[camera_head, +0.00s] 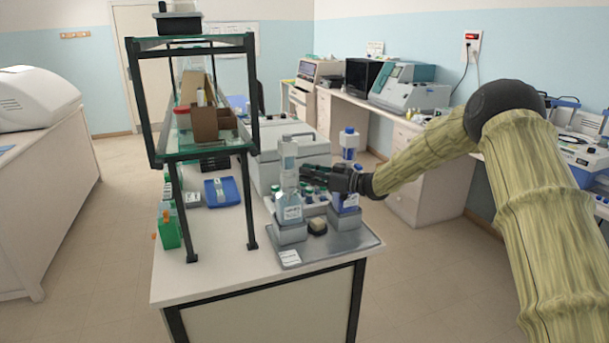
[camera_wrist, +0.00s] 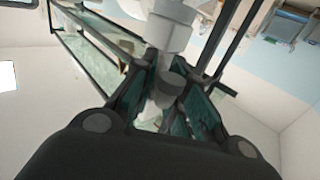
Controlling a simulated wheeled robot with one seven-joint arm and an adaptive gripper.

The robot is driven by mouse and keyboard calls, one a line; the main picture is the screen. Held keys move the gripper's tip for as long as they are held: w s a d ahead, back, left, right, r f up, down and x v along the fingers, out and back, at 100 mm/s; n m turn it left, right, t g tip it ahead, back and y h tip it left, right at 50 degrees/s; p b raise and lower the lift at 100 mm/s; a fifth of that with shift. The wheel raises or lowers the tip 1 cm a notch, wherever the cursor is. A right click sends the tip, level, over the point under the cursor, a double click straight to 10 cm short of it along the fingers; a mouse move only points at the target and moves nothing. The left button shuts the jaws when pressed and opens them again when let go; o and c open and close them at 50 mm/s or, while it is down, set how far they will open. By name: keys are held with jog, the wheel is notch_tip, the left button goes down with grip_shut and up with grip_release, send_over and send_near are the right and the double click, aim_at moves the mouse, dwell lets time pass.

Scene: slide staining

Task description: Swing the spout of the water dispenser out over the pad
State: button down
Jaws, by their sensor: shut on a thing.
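The water dispenser (camera_head: 289,206) looks like a clear, labelled bottle with a pale upper part, upright on a grey block on the tray. My gripper (camera_head: 305,177) reaches in from the right at the height of its neck. In the wrist view, my gripper (camera_wrist: 168,92) is shut on a pale spout-like part (camera_wrist: 158,62) of the dispenser. A dark grey cylinder shows between the fingers. The fingers hide much of the spout, so its exact direction cannot be told.
The grey tray (camera_head: 340,249) covers the near right bench corner. A second bottle with a blue cap (camera_head: 350,180) stands right of the dispenser, close to my gripper. A dark-framed shelf (camera_head: 249,180) rises to the left. A white card (camera_head: 290,257) lies at the tray's front.

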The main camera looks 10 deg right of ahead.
jog(key=c, duration=1.4)
grip_release()
jog(key=v, duration=1.2)
